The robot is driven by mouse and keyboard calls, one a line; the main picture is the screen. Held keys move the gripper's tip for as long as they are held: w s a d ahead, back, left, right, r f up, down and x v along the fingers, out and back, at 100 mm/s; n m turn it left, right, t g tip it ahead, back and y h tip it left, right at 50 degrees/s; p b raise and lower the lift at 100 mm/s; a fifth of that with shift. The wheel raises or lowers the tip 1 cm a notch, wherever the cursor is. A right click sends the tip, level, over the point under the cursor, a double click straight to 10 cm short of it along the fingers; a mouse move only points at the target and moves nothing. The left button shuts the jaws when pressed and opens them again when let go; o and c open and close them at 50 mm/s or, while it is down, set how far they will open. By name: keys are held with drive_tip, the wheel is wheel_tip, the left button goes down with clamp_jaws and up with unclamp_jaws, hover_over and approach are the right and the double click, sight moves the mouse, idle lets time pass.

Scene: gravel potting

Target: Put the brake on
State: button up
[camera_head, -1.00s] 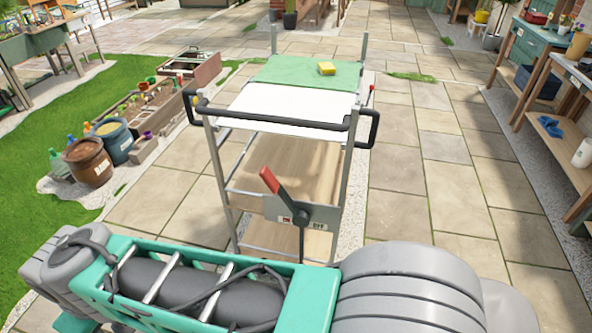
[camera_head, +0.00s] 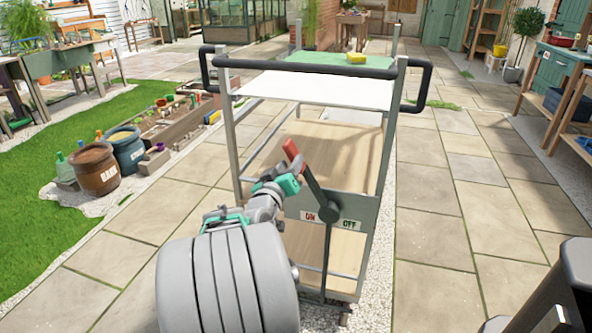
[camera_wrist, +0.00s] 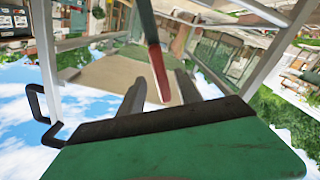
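The brake lever has a red grip (camera_head: 291,150) on a dark bar and sits on the grey plate at the near end of a cart (camera_head: 375,165). The lever leans up and to the left from its pivot. The plate has a red ON label (camera_head: 309,216) on the left and an OFF label (camera_head: 349,224) on the right. My gripper (camera_head: 288,172) is at the lever's upper part, from the left. In the wrist view my gripper (camera_wrist: 160,85) is open, with the red grip (camera_wrist: 159,78) between its dark fingers. I cannot tell whether a finger touches it.
The cart's black push handle (camera_head: 300,68) runs above the lever. A yellow sponge (camera_head: 356,57) lies on the green top. A workbench (camera_head: 560,75) stands at the right. Paving to the right is clear.

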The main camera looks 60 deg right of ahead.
sight(296, 152)
drive_tip(key=d, duration=0.3)
drive_tip(key=w+d, duration=0.1)
drive_tip(key=d, duration=0.3)
drive_tip(key=shift+w+d+r, duration=0.1)
drive_tip(key=shift+w, duration=0.1)
drive_tip(key=shift+c, duration=0.4)
clamp_jaws()
idle(0.6)
